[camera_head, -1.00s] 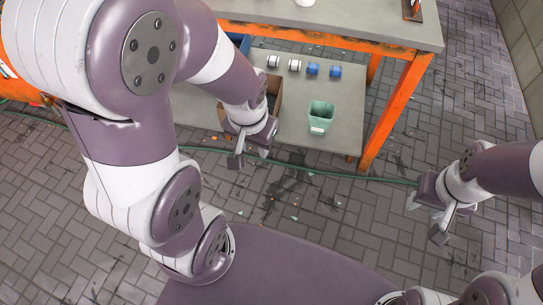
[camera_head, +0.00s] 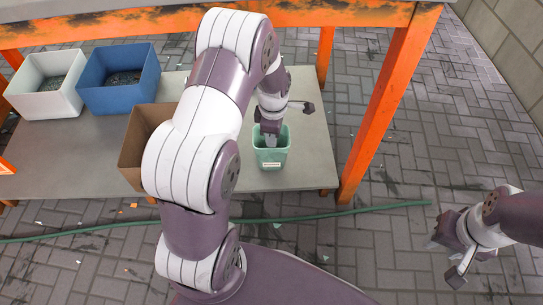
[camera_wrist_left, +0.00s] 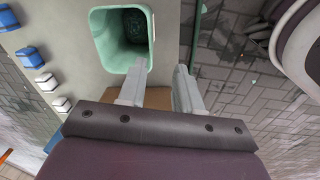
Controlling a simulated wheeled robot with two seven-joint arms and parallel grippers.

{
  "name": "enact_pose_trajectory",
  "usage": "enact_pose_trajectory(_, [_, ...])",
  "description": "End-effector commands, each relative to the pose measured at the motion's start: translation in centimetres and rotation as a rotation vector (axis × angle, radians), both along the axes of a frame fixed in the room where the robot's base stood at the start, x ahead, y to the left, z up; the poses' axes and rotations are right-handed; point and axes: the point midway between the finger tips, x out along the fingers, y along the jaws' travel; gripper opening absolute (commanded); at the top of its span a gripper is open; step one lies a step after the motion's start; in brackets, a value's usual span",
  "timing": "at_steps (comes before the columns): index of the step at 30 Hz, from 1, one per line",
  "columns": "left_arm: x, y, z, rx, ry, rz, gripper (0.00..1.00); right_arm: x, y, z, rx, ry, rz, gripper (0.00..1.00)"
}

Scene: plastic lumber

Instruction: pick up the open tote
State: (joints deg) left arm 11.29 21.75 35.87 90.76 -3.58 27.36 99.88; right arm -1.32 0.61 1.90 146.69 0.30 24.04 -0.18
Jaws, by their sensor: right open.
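The open tote (camera_head: 271,160) is a small green bin standing upright on the grey lower shelf (camera_head: 290,178). My left gripper (camera_head: 270,140) is at the mouth of the tote, pointing down. In the left wrist view the tote (camera_wrist_left: 103,35) is at the upper left, its dark inside showing. There my left gripper (camera_wrist_left: 161,67) is open, with one finger overlapping the tote's rim and the other outside it to the right. I cannot tell whether a finger touches the wall. My right gripper (camera_head: 455,260) is open and empty over the paved floor, far right of the shelf.
A brown box (camera_head: 140,140) stands left of the tote, partly behind my left arm. A blue bin (camera_head: 120,97) and a white bin (camera_head: 45,103) stand further left. An orange table leg (camera_head: 375,115) rises right of the tote. Several small blue and white pieces (camera_wrist_left: 34,57) show in the wrist view.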

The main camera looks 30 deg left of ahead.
Motion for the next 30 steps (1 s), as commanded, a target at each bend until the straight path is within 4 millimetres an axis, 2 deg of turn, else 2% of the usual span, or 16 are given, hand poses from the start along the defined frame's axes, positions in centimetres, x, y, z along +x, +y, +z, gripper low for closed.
enact_pose_trajectory(3, [0.8,0.3,-0.2,-0.008,-0.019,0.16,0.34,0.0,0.0,-0.1,0.0,0.0,0.0,0.43])
enact_pose_trajectory(6, [1.0,0.4,-1.1,-0.01,-0.023,0.207,0.34,0.0,0.0,-0.8,0.0,0.0,0.0,0.43])
enact_pose_trajectory(14, [1.4,0.7,-7.0,-0.011,-0.022,0.208,0.34,0.0,0.0,-4.7,0.0,0.0,0.0,0.43])
enact_pose_trajectory(19, [1.7,1.0,-8.9,-0.011,-0.026,0.207,0.34,0.0,0.0,-6.2,0.0,0.0,0.0,0.43])
enact_pose_trajectory(24, [1.9,1.9,-12.1,-0.01,-0.024,0.207,0.34,0.0,0.0,-9.5,0.0,0.0,0.0,0.43])
enact_pose_trajectory(27, [2.1,1.9,-13.0,-0.01,-0.026,0.206,0.34,0.0,0.0,-10.1,0.0,0.0,0.0,0.43])
enact_pose_trajectory(30, [2.1,1.9,-12.6,-0.01,-0.027,0.206,0.34,0.0,0.0,-9.7,0.0,0.0,0.0,0.43])
